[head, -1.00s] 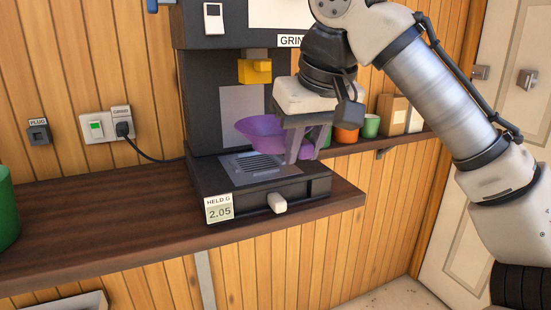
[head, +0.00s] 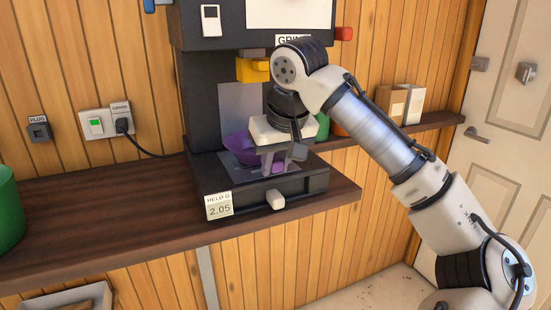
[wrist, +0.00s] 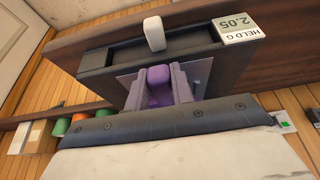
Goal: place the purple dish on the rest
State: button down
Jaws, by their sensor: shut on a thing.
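The purple dish (head: 238,148) is at the grinder, under its yellow spout (head: 252,69). My gripper (head: 271,170) is shut on the dish's right side. The wrist view shows a purple part of the dish (wrist: 160,85) between the two fingers. The rest (head: 287,168) is the grey plate on the black grinder base, mostly hidden behind the dish and gripper. The dish is low over the plate; I cannot tell if it touches.
The black grinder (head: 205,100) stands on a dark wooden shelf (head: 100,215). A white knob (head: 275,199) sticks out of its front beside a "HELD G 2.05" label (head: 219,206). A green container (head: 8,210) is at far left, and boxes (head: 400,103) stand at right.

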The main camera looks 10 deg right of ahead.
jog(key=shift+f, duration=0.1)
jog(key=shift+f, duration=0.15)
jog(key=c, duration=1.2)
grip_release()
jog(key=shift+r, duration=0.4)
jog(key=v, duration=1.1)
jog(key=shift+s+r+b, duration=0.25)
jog(key=shift+r+b, duration=0.05)
jog(key=shift+b, duration=0.05)
